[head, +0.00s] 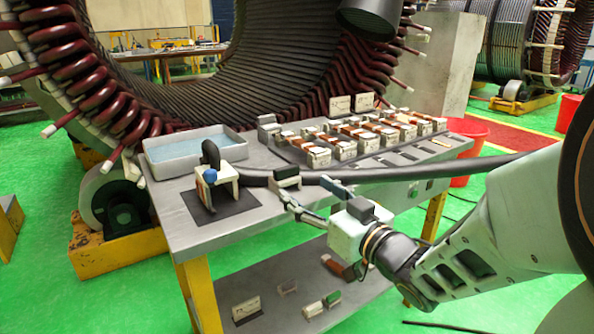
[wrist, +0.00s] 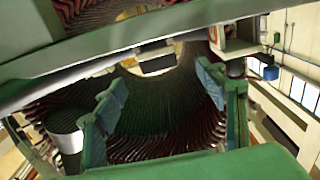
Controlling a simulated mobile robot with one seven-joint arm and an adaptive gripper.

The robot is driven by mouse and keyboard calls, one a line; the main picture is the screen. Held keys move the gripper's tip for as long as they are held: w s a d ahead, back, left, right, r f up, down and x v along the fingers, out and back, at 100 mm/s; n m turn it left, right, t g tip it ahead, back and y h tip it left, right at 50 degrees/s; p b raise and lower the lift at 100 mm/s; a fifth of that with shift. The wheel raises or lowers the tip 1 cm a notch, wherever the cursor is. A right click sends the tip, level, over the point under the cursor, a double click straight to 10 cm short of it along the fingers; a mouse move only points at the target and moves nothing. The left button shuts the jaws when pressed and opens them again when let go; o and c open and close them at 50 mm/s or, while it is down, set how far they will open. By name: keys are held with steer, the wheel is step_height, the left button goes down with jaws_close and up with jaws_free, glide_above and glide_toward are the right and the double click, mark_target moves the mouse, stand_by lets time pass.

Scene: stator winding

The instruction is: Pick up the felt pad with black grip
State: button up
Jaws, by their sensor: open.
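A small block with a black top and a pale lower part, which looks like the felt pad with black grip (head: 286,180), sits near the front edge of the grey workbench (head: 185,222) in the head view. My gripper (head: 308,193) is open just in front of and to the right of it, at the bench edge, with its fingers pointing toward the bench. The fingers appear apart from the pad, though the small size makes contact hard to judge. In the wrist view my open gripper (wrist: 155,105) has nothing between its blue-grey fingers. I cannot clearly make out the pad there.
A white tray (head: 160,160) stands at the back left. A pale block with a black handle and blue knob (head: 210,177) stands on a dark mat. Several brown-and-white blocks (head: 345,147) fill the back right.

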mark_target(289, 170)
steer(key=p+x, duration=0.1)
steer(key=x, duration=0.2)
steer(key=shift+w+a, duration=0.1)
steer(key=shift+w, duration=0.05)
steer(key=b+x, duration=0.1)
steer(key=x, duration=0.5)
steer(key=shift+w, duration=0.25)
steer(key=c, duration=1.3)
steer(key=shift+r, duration=0.15)
steer(key=shift+r+p, duration=0.5)
steer(key=shift+r, duration=0.05)
step_height(289, 170, up, 2)
steer(key=shift+r+p, duration=0.15)
steer(key=shift+p, duration=0.7)
steer(key=s+d+r+p, duration=0.4)
steer(key=d+p, duration=0.1)
steer(key=s+d+r+p, duration=0.4)
steer(key=s+d+r, duration=0.1)
steer(key=shift+s+d+r+p, duration=0.1)
steer(key=shift+s+r+p, duration=0.1)
steer(key=shift+s+p, duration=0.2)
